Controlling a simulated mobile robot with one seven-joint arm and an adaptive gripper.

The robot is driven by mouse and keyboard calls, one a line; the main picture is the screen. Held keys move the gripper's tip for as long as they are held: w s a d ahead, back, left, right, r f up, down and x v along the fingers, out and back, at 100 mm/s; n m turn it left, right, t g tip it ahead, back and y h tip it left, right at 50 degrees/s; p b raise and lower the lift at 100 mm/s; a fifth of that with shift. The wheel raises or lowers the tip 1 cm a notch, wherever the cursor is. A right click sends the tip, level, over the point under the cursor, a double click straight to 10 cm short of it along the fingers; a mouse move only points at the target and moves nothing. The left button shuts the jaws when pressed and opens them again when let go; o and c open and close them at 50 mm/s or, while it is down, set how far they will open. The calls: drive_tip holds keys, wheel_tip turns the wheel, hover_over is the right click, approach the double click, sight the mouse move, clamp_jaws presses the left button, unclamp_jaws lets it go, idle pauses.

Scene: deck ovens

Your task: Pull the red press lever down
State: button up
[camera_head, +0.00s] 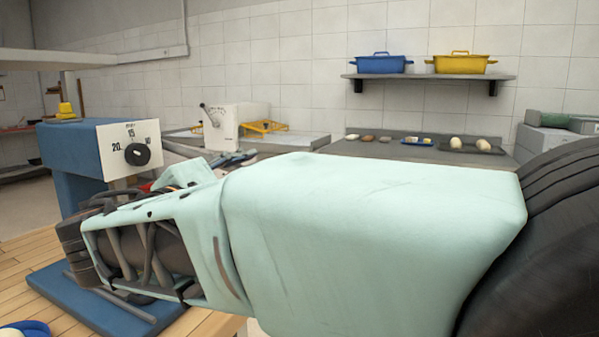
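A blue press-like machine (75,150) stands at the left, with a white dial panel (115,150) and a black knob. Its blue base plate (60,297) lies on the wooden top. A small red patch (146,187) shows just above my arm, beside the machine. It may be part of the red lever, but most of it is hidden and its position cannot be told. My pale green arm fills the foreground from the right and covers the machine's lower front. I cannot make out my gripper's fingers; they seem hidden behind my arm.
A white box with a dark lever (234,125) and a yellow rack (264,127) stand on the back counter. A wall shelf (430,77) holds a blue pot (380,65) and a yellow pot (461,65). Trays with small food items lie at the back right.

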drive_tip(key=v, duration=1.2)
